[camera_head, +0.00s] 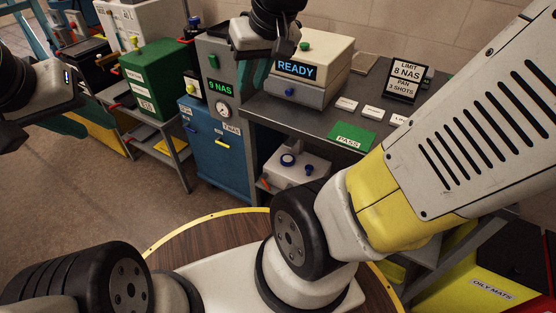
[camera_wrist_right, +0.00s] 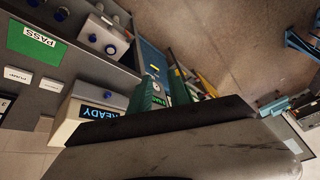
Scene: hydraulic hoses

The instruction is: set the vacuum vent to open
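I cannot read a label that names the vacuum vent. The blue cabinet (camera_head: 222,172) has a blue handle (camera_head: 190,130) and a yellow handle (camera_head: 221,142), with small labels too blurred to read. Above it a grey panel (camera_head: 213,62) carries a green knob, a "9 NAS" display (camera_head: 219,88) and a round gauge (camera_head: 223,109). My right gripper (camera_head: 254,76) hangs in front of the panel's right side; its green fingers stand apart with nothing seen between them, also in the right wrist view (camera_wrist_right: 160,92). My left gripper (camera_head: 62,125) is at the left edge, its fingers partly hidden.
A "READY" machine (camera_head: 317,57) stands on the grey bench (camera_head: 282,117) with a green PASS card (camera_head: 352,136) and a limit sign (camera_head: 406,79). A white unit (camera_head: 297,165) with blue caps is below. A green box (camera_head: 155,82) stands left. Floor before the cabinet is clear.

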